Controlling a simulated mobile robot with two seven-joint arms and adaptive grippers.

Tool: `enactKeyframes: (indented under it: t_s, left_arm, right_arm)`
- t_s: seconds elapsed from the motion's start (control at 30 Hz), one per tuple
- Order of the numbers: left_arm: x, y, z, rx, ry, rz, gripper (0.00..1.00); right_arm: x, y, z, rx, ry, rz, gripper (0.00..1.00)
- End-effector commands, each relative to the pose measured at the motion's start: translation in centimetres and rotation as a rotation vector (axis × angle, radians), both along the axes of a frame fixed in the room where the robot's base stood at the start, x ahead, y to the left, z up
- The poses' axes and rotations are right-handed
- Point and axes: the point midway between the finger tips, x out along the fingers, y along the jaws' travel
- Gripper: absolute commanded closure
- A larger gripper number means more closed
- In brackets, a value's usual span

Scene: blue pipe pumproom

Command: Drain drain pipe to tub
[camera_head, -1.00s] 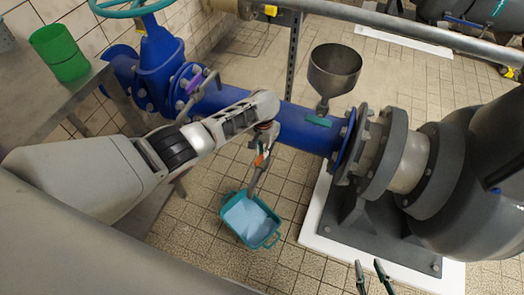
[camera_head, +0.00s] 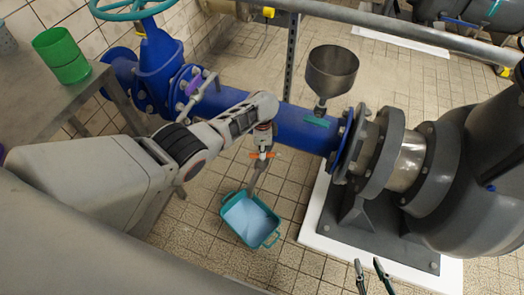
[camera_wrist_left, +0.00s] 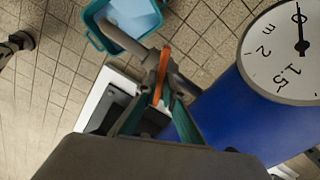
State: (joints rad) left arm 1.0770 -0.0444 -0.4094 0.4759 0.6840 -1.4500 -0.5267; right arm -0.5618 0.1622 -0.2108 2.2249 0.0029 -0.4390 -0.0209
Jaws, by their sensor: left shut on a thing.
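A grey drain pipe (camera_head: 253,182) with an orange lever (camera_head: 281,154) hangs under the blue pipe. My left gripper (camera_head: 263,150) is there; in the left wrist view its teal fingers are shut on the orange lever (camera_wrist_left: 160,75). The drain pipe (camera_wrist_left: 127,41) there points towards the teal tub (camera_wrist_left: 97,40). The tub (camera_head: 226,222) stands on the tiles below the outlet, with light blue inside; I cannot tell whether that is water. No stream is clear. My right gripper (camera_head: 371,277) is at the bottom edge, fingers apart and empty.
A blue pipe (camera_head: 300,128) with a grey funnel (camera_head: 333,72) runs to the grey pump (camera_head: 455,190) on a white plinth. A gauge (camera_wrist_left: 290,50) is close to my left gripper. A green cup (camera_head: 61,55) stands on the left table. Floor around the tub is clear.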

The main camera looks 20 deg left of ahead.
Motion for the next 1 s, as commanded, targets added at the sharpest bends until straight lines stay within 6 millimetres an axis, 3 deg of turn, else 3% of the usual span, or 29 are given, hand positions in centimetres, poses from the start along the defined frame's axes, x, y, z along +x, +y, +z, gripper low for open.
enactKeyframes:
  t_s: [0.5, 1.0]
  left_arm:
    - [-0.37, 0.11, -0.43, 0.001, 0.007, -0.370, 1.00]
    - [-0.38, 0.16, -0.45, 0.003, 0.008, -0.460, 1.00]
  right_arm:
    - [-0.11, -0.02, -0.18, 0.000, 0.004, 0.000, 0.75]
    - [-0.14, 0.01, -0.23, 0.000, 0.005, -0.001, 0.75]
